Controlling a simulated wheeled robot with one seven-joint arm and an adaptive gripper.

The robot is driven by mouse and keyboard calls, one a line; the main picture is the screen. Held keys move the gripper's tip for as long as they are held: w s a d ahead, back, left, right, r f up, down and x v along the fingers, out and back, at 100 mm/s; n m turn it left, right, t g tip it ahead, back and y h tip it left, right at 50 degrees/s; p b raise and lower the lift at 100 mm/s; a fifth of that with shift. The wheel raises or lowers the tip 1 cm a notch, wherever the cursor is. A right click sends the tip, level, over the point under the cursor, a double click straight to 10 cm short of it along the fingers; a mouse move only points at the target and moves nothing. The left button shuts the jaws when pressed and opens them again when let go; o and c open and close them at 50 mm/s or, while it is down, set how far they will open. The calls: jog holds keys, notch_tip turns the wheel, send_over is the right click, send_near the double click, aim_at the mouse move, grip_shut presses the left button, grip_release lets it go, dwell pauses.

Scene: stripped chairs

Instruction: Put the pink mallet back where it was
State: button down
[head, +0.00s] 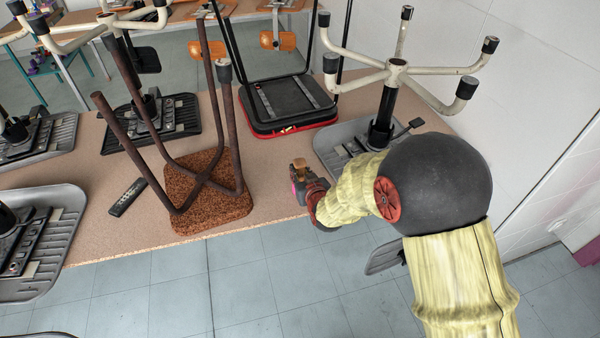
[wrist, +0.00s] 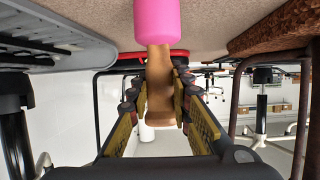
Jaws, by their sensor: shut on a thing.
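The pink mallet has a pink head (wrist: 157,22) and a tan wooden handle (wrist: 159,75) in the wrist view. My gripper (wrist: 160,95) is shut on the handle, with a finger on either side of it. In the wrist view the head is close to the tan tabletop (wrist: 220,15); I cannot tell whether it touches. In the head view my gripper (head: 301,182) is low over the tabletop's front edge, and only a little pink shows beside it. Most of the mallet is hidden there.
Upturned chairs crowd the table: a brown-legged stool (head: 205,192) left of my gripper, a black-and-red seat (head: 290,104) behind, a grey seat (head: 335,135) to the right. A dark remote (head: 127,197) lies further left. Bare tabletop shows between stool and gripper.

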jog(key=c, duration=1.6)
grip_release()
jog(key=shift+r+p, duration=0.2)
jog(key=shift+p, duration=0.1)
jog(key=p+v, duration=0.3)
jog(key=v, duration=0.9)
jog(key=shift+d+f, duration=0.1)
jog(key=shift+f, duration=0.05)
jog(key=s+d+r+m+g+h, duration=0.1)
jog(key=s+d+r, duration=0.2)
jog(key=d+r, duration=0.15)
jog(key=s+d+r+g+h, duration=0.1)
jog(key=s+d+r+g, duration=0.1)
jog(key=s+d+r, duration=0.3)
jog(key=s+d+r+g, duration=0.1)
jog(key=s+d+r, duration=0.1)
jog(key=s, duration=0.4)
jog(key=s+d+r+m+g+h, duration=0.1)
jog(key=s+d+r, duration=0.1)
jog(key=s, duration=0.5)
jog(key=s+d+r+m+g, duration=0.1)
jog(key=s+d+r+g, duration=0.1)
jog(key=s+r, duration=0.2)
jog(key=shift+s+d+r+h, duration=0.15)
jog(key=shift+s+d, duration=0.05)
jog(key=shift+s, duration=0.45)
jog(key=shift+s+d+r+h, duration=0.15)
jog(key=shift+s+d, duration=0.05)
jog(key=shift+s, duration=0.4)
